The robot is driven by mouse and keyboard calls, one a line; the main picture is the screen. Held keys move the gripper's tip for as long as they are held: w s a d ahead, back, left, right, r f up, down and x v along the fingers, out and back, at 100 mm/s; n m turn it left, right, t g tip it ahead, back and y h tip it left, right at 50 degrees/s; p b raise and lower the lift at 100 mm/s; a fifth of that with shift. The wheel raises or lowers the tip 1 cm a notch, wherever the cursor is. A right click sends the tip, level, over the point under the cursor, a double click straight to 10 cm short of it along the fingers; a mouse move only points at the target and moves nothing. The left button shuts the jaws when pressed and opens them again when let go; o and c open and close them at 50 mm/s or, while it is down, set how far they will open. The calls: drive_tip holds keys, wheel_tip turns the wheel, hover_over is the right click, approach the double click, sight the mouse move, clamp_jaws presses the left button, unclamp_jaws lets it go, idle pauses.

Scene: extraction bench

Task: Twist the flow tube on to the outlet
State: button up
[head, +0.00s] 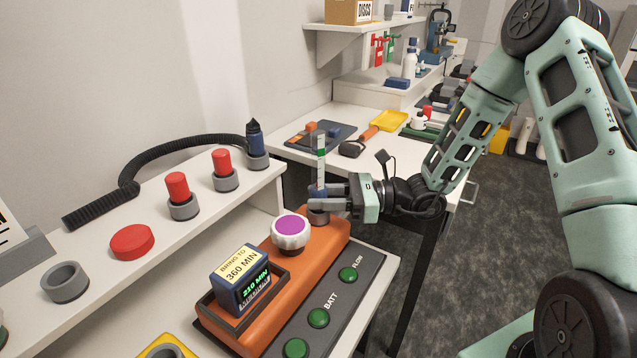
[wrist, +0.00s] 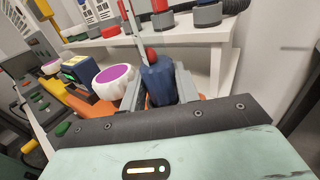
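The flow tube (head: 320,152) is a clear upright tube with green and red marks and a dark blue base. My gripper (head: 318,198) reaches in from the right, its fingers level and shut on the blue base. In the wrist view the base (wrist: 158,84) sits between the two fingers, a red ball just above it. The outlet (head: 318,216) is a grey ring at the far end of the orange machine (head: 325,240). The base is directly over it; the fingers hide the joint, so I cannot tell whether they are engaged.
A purple-topped white knob (head: 290,231) and a blue display block (head: 240,280) stand on the machine near the gripper. A white shelf (head: 110,275) on the left holds red-capped fittings and a black hose (head: 180,148). The far bench (head: 290,150) holds a grey tray and tools.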

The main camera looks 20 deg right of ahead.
drive_tip(key=shift+t, duration=0.3)
drive_tip(key=m+t+h, duration=0.1)
drive_tip(key=m+t, duration=0.1)
drive_tip(key=m+t+h, duration=0.1)
drive_tip(key=t+h, duration=0.1)
drive_tip(key=shift+s+a+f+m+t+b, duration=0.1)
drive_tip(key=shift+s+f+m+t+b, duration=0.1)
drive_tip(key=shift+m+t+b, duration=0.15)
drive_tip(key=shift+m+t+h, duration=1.35)
drive_tip(key=shift+h, duration=0.15)
drive_tip(key=o, duration=1.2)
